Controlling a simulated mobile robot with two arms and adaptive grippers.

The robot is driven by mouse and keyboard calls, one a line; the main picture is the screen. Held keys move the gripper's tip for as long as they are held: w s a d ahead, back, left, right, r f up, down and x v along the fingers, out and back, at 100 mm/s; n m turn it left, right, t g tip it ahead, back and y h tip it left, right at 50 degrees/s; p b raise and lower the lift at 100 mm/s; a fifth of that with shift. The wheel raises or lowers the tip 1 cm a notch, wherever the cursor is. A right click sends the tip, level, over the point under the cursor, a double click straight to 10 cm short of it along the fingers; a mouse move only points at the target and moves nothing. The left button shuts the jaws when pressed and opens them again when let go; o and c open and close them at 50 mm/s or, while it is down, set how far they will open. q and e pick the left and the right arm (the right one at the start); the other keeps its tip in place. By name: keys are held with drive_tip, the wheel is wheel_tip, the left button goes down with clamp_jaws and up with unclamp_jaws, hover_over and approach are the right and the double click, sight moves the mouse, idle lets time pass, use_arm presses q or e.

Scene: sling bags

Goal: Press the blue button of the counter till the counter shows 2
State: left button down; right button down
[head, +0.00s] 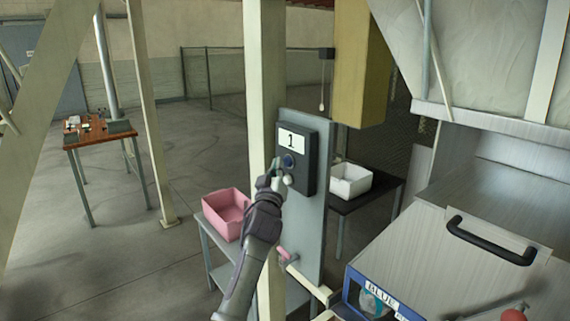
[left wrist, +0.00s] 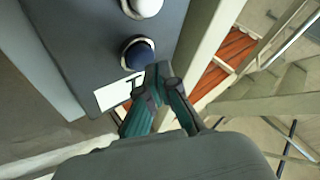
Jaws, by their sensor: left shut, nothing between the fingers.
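The counter is a dark box (head: 309,165) on an upright grey panel, and its white display (head: 292,139) reads 1. The round blue button (head: 288,160) is below the display, and a white button (head: 289,180) is below that. The left wrist view also shows the blue button (left wrist: 137,50), the white button (left wrist: 143,6) and part of the display (left wrist: 113,93). My left gripper (head: 276,174) is shut and empty, its fingertips (left wrist: 160,80) close beside the blue button. I cannot tell whether they touch it. My right gripper is not in view.
A pink bin (head: 226,213) and a white bin (head: 350,182) stand on tables either side of the panel (head: 313,240). A pale post (head: 262,90) rises just left of the counter. A metal machine with a black handle (head: 490,242) fills the right side.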

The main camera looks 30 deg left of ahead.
use_arm(q)
drive_tip(key=shift+w+d+b, duration=0.2)
drive_tip(key=shift+w+b, duration=0.2)
drive_tip(key=shift+w, duration=0.05)
idle(0.3)
drive_tip(key=shift+s, duration=0.1)
idle(0.3)
drive_tip(key=shift+s+a+p, duration=0.35)
drive_tip(key=shift+s+p, duration=0.25)
drive_tip(key=shift+s, duration=0.15)
drive_tip(key=s+p, duration=0.1)
drive_tip(key=s+a+p, duration=0.1)
drive_tip(key=s, duration=0.1)
drive_tip(key=s+a+p, duration=0.1)
drive_tip(key=shift+s, duration=0.3)
idle(0.3)
